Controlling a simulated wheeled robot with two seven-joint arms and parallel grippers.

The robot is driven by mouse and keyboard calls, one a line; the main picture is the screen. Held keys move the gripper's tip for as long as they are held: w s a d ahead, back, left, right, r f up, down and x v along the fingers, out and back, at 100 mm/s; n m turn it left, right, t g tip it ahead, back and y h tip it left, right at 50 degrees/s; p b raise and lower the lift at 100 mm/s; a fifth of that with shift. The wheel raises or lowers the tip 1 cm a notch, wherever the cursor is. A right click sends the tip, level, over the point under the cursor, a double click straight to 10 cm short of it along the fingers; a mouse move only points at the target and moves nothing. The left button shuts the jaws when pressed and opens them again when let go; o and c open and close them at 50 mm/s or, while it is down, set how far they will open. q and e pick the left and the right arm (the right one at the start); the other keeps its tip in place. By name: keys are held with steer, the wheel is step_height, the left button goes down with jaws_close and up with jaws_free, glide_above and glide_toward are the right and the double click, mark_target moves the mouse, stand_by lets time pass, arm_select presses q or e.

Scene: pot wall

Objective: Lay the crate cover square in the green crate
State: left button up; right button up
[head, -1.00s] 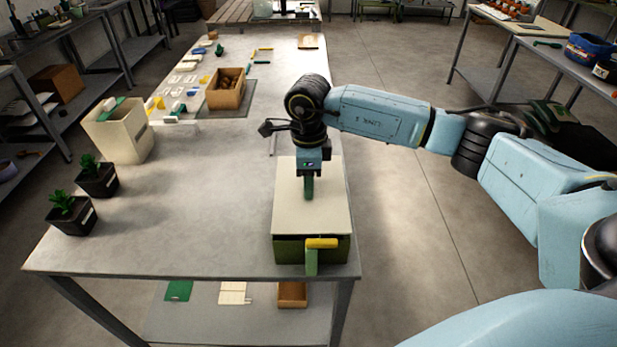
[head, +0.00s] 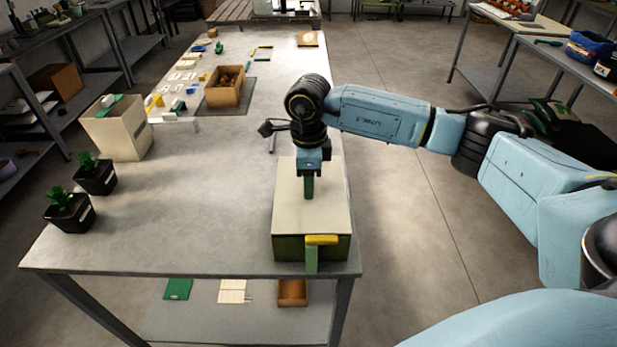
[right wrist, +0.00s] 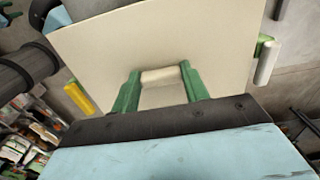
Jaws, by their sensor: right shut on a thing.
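The crate cover (head: 290,205) is a flat cream panel lying over the top of the green crate (head: 290,249) at the table's front right corner. The crate's front wall and a yellow-topped green handle (head: 321,241) show below the cover's near edge. My right gripper (head: 308,187) points down at the middle of the cover. In the right wrist view its green fingers (right wrist: 160,84) are shut on the cover's pale handle (right wrist: 160,76). Whether the cover sits fully inside the crate's rim cannot be told. My left gripper is out of view.
Two black pots with plants (head: 94,175) (head: 70,212) and a cream bin (head: 120,132) stand along the table's left side. A brown box (head: 226,87) stands farther back. The middle of the table (head: 195,200) is clear.

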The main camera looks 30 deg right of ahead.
stand_by(0.5)
steer(key=shift+f+b, duration=0.35)
steer(key=shift+f, duration=0.1)
steer(key=o, duration=1.1)
step_height(320, 180, up, 14)
steer(key=shift+f, duration=0.25)
stand_by(0.3)
